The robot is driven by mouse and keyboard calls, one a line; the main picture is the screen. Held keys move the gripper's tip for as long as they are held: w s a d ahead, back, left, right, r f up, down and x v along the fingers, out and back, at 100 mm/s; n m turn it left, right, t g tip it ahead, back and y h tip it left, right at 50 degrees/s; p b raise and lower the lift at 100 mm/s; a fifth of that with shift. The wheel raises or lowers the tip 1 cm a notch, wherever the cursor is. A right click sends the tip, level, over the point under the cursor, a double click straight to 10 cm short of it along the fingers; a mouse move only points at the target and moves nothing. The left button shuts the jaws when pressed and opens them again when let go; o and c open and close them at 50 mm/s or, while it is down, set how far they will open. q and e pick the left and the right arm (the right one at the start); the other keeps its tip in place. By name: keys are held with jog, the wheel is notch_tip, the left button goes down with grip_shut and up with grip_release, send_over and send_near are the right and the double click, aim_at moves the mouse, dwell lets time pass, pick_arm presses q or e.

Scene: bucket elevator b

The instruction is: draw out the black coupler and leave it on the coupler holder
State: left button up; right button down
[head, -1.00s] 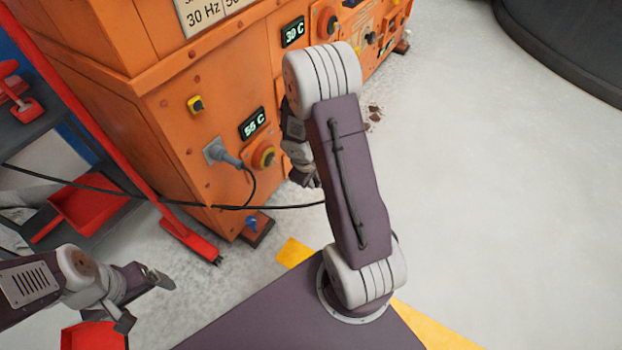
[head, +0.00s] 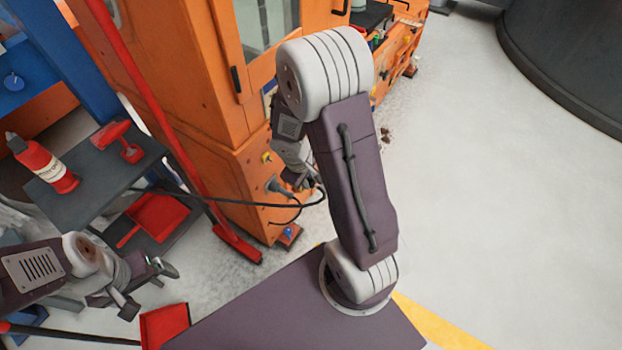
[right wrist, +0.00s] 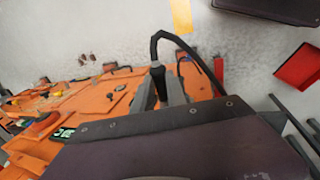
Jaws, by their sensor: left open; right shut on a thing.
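My right gripper (head: 308,181) is shut on the black coupler, which is mostly hidden by the fingers. In the right wrist view the coupler (right wrist: 157,66) sits between the fingertips, and its black cable arcs up and right from it. In the head view the black cable (head: 240,205) runs left from my right gripper past the orange cabinet. The coupler is held clear in front of the cabinet. My left gripper (head: 147,288) is open and empty at the lower left. I cannot make out the coupler holder.
A grey plug (head: 279,186) sits on the orange cabinet (head: 190,80). A dark shelf (head: 95,170) with a red bottle (head: 45,165) and a red dustpan (head: 155,218) stand left. A red broom (head: 238,245) leans by the cabinet. The floor at right is clear.

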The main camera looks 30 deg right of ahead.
jog(key=shift+a+r, duration=0.1)
jog(key=shift+r, duration=0.05)
jog(key=shift+w+a+r, duration=0.1)
jog(key=shift+w, duration=0.25)
jog(key=w, duration=0.1)
jog(key=w+a+p, duration=0.1)
jog(key=shift+w, duration=0.35)
jog(key=shift+w+a+p, duration=0.4)
jog(key=shift+w+p, duration=0.2)
jog(key=shift+w, duration=0.4)
dwell(0.6)
jog(key=shift+w+a+p, duration=0.35)
jog(key=shift+w, duration=0.4)
jog(key=shift+w+a+p, duration=0.3)
jog(key=shift+w+a, duration=0.05)
jog(key=shift+w, duration=0.4)
